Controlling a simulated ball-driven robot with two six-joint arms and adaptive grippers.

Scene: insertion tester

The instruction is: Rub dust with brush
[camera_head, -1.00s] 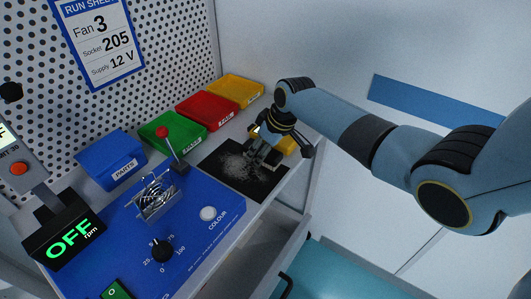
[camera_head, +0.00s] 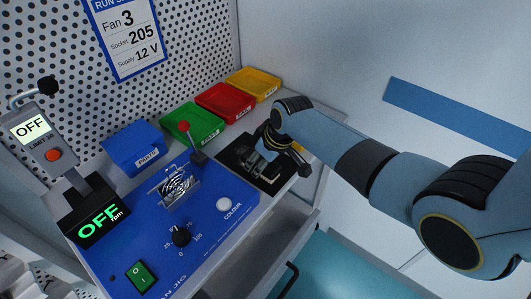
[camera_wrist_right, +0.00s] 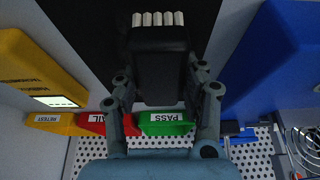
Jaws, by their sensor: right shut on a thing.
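A black mat (camera_head: 274,184) lies on the bench at the right end of the blue panel. It also shows in the right wrist view (camera_wrist_right: 85,25). My right gripper (camera_head: 262,160) is low over the mat. In the right wrist view it is shut on a brush (camera_wrist_right: 160,65), a black block with a row of pale bristles at its far end. In the head view the gripper mostly hides the brush. I cannot tell if the bristles touch the mat. Grey dust is hard to make out on the mat now. My left gripper is out of view.
Blue (camera_head: 132,147), green (camera_head: 193,124), red (camera_head: 225,102) and yellow (camera_head: 254,83) bins line the back. A yellow device (camera_wrist_right: 35,75) is close to the gripper. An open drawer (camera_head: 275,245) juts out below.

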